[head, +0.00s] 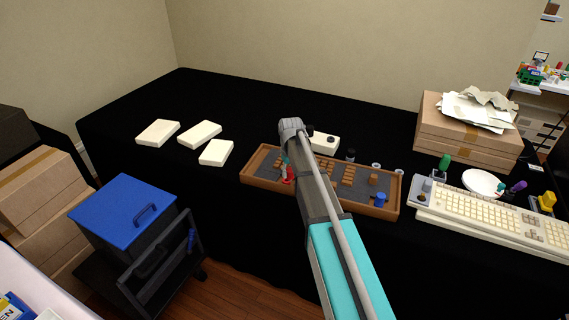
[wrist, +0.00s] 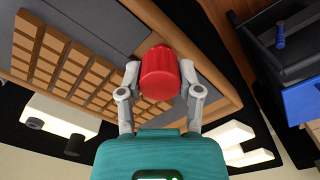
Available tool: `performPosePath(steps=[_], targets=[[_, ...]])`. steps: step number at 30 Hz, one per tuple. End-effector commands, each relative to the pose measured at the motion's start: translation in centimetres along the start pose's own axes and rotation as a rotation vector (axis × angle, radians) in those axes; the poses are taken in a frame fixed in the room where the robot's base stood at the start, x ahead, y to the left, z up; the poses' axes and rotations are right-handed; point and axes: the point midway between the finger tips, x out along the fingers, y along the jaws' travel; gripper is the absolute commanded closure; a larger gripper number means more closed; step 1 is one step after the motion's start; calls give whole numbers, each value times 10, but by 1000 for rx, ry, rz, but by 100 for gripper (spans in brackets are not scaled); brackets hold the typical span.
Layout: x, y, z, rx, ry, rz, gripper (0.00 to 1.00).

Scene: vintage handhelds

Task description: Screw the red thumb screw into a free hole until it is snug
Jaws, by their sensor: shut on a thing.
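The red thumb screw (wrist: 160,73) is between the two grey fingers of my gripper (wrist: 160,88) in the wrist view. The gripper is shut on its sides. In the head view the red screw (head: 288,173) shows small, at the left part of the wooden tray, beside my gripper (head: 286,166). I cannot tell whether the screw touches the tray. A cream block (head: 326,146) with dark knob-like parts stands just behind the tray. It also shows at lower left in the wrist view (wrist: 60,113). No free hole can be made out clearly.
The wooden tray (head: 262,184) has a grey floor and rows of brown blocks. A blue pot (head: 380,200) stands at its right end. Three cream slabs (head: 215,152) lie to the left on the black table. A keyboard (head: 490,213) and cardboard boxes (head: 450,145) stand right.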

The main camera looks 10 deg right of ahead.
Motion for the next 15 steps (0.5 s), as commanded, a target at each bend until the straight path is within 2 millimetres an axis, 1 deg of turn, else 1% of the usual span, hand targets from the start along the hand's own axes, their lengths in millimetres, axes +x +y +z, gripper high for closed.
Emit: performPosePath(steps=[5,15], targets=[[-5,0,-6,-25,0,0,100],[-19,0,-27,-128,-1,-2,100]])
